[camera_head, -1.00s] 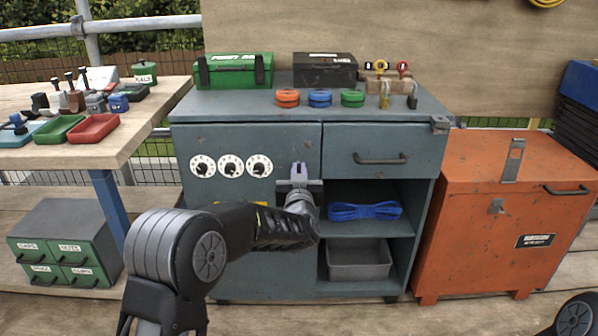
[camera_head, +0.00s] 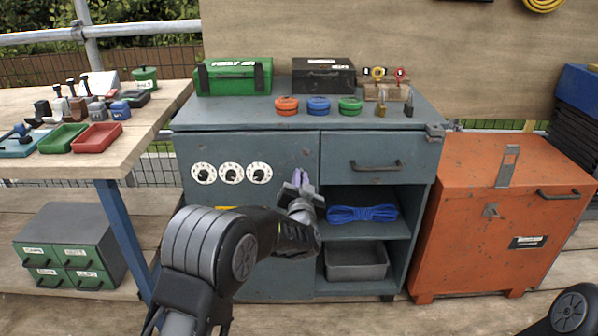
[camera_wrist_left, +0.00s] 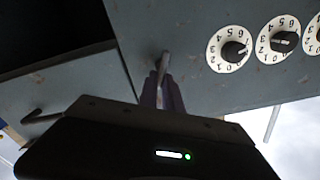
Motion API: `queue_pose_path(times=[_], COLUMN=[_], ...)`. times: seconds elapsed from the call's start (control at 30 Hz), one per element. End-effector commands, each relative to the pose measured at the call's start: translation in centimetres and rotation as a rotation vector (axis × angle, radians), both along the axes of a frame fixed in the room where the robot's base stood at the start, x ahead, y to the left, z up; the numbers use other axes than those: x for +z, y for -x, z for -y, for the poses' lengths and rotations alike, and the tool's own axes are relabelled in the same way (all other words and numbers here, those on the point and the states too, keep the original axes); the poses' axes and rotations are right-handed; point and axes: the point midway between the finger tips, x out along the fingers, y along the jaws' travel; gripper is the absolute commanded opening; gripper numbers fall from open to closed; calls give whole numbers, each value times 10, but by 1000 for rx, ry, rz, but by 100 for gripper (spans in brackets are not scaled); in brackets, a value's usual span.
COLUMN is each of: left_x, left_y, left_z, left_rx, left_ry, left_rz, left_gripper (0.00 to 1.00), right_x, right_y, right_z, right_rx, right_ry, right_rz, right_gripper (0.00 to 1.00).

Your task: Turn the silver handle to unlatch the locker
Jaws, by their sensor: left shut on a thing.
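The locker is the blue-grey cabinet (camera_head: 255,267), with a flat door on its left half carrying three white dials (camera_head: 231,173). The door looks flush with the cabinet front. My left gripper (camera_head: 300,178) is at the door's right edge, right of the dials. In the left wrist view, its purple fingers (camera_wrist_left: 165,92) are shut on the silver handle (camera_wrist_left: 163,64), which stands out from the door. The gripper hides most of the handle in the head view. My right gripper is out of view.
Right of the door are a drawer (camera_head: 382,158) and open shelves with a blue rope coil (camera_head: 362,213) and a grey bin (camera_head: 357,262). An orange chest (camera_head: 470,230) stands at right. A workbench (camera_head: 150,125) stands at left. The floor before the cabinet is partly clear.

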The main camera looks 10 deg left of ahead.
Motion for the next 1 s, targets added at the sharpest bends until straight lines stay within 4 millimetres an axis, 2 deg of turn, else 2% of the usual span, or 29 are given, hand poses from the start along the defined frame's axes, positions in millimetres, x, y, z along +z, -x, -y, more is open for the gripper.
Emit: queue_pose_path(times=[0.03,0.4,1.0], left_x=[4,-1,-10], left_y=[0,-1,-2], left_z=[2,6,9], left_rx=[-2,-3,-2], left_ry=[-43,-384,-914], left_rz=[-12,-99,-233], left_gripper=[0,0,0], right_x=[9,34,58], right_y=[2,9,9], right_z=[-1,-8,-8], right_rx=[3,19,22], right_ry=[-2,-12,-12], right_rz=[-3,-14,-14], right_gripper=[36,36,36])
